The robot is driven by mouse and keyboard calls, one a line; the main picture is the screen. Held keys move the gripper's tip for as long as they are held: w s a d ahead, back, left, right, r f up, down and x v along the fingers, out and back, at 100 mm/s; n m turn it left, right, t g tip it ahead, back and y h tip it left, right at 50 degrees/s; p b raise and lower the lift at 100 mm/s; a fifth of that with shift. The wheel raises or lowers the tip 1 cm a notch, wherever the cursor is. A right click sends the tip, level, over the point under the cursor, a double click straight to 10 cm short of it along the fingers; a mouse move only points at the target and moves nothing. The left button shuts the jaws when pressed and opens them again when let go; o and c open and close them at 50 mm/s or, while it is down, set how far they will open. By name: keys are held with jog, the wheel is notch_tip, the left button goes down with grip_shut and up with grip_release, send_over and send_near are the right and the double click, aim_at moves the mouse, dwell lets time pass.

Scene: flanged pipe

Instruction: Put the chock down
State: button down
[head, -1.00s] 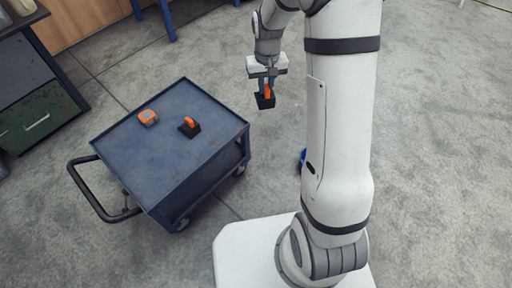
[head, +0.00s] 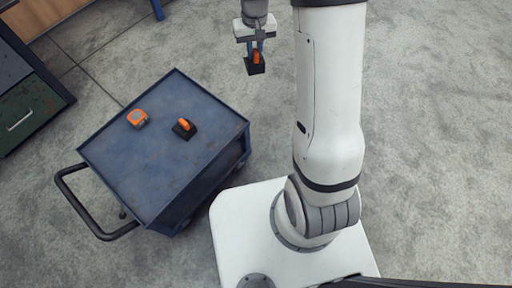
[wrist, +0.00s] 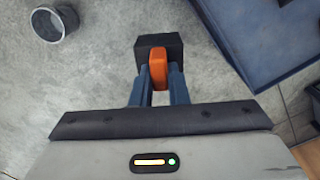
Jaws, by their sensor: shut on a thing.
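My gripper (head: 257,47) is shut on a chock (head: 256,66), a black block with an upright orange grip. The chock hangs over bare floor, beyond the cart's far right corner in the head view. In the wrist view the chock (wrist: 157,47) sits at the ends of my two fingers (wrist: 158,90), with its orange grip between them. A second black-and-orange chock (head: 184,131) rests on the blue cart top (head: 165,170), apart from my gripper. The underside of the held chock is hidden.
An orange-and-grey item (head: 137,118) lies on the cart beside the second chock. The cart has a black handle (head: 82,208) at its left. A grey ring-like pipe end (wrist: 54,22) shows on the floor. A cabinet (head: 30,105) stands far left.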

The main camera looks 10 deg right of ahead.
jog(key=shift+s+d+f+n+b, duration=0.1)
jog(key=shift+s+f+n+b, duration=0.75)
jog(key=shift+f+n, duration=5.7)
jog(key=shift+f+n+b, duration=1.5)
jog(key=shift+f+n, duration=0.35)
jog(key=shift+f, duration=9.25)
jog(key=shift+s+d+f+n+b, duration=0.1)
jog(key=shift+s+f+n+b, duration=0.75)
jog(key=shift+f+n, duration=5.7)
jog(key=f+m, duration=0.3)
jog(key=f+m+b, duration=0.1)
jog(key=shift+w+f+m, duration=0.35)
jog(key=shift+w+f, duration=0.05)
jog(key=shift+f, duration=0.15)
jog(key=c, duration=1.4)
grip_release()
